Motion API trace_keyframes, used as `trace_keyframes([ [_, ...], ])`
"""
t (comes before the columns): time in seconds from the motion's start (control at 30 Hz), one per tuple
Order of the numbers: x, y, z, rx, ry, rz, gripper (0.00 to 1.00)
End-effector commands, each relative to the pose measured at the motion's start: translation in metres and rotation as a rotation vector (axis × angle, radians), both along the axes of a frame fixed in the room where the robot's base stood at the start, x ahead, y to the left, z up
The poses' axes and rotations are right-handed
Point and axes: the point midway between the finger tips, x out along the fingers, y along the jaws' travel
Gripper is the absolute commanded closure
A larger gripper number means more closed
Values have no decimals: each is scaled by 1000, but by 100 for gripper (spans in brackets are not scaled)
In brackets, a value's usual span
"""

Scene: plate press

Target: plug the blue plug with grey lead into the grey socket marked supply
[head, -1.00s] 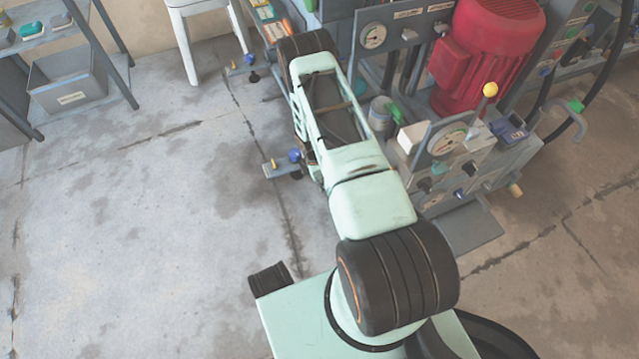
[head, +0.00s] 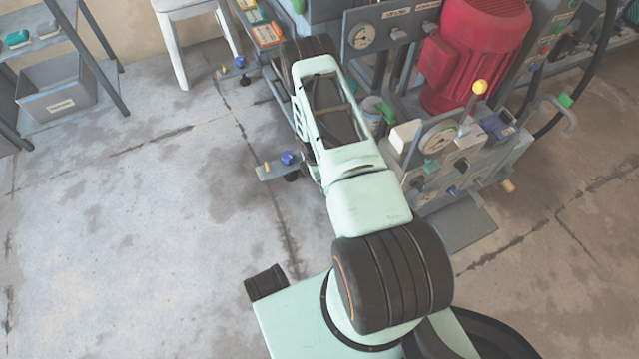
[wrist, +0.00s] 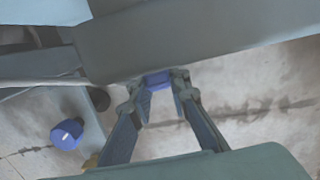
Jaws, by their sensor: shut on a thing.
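In the wrist view, my gripper (wrist: 159,91) points at a grey beam of the press. Its two fingers are closed in on a small blue piece, which I take to be the blue plug (wrist: 157,79). Only a little of the plug shows between the fingertips, close to the beam's lower edge. I cannot tell whether it touches the beam. In the head view my own arm hides the gripper and plug. I cannot pick out the grey socket marked supply; the labels are too small to read.
The press has a red motor (head: 474,52), a yellow-knobbed lever (head: 479,88) and gauges. A foot with a blue knob (head: 287,158) juts out beside my arm; a blue knob also shows in the wrist view (wrist: 67,134). A white stool (head: 190,8) stands behind. The floor at left is clear.

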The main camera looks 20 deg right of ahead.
Motion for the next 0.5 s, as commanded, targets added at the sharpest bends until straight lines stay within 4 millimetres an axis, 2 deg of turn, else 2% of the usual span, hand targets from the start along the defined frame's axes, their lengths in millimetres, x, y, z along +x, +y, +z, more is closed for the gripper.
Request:
trace_keyframes([
  [0.07, 0, -2, -1, 0, 0, 0, 100],
  [0.1, 0, -2, -1, 0, 0, 1, 82],
  [0.27, 0, -2, 0, 0, 0, 0, 64],
  [0.5, 0, -2, 0, 0, 0, 0, 63],
])
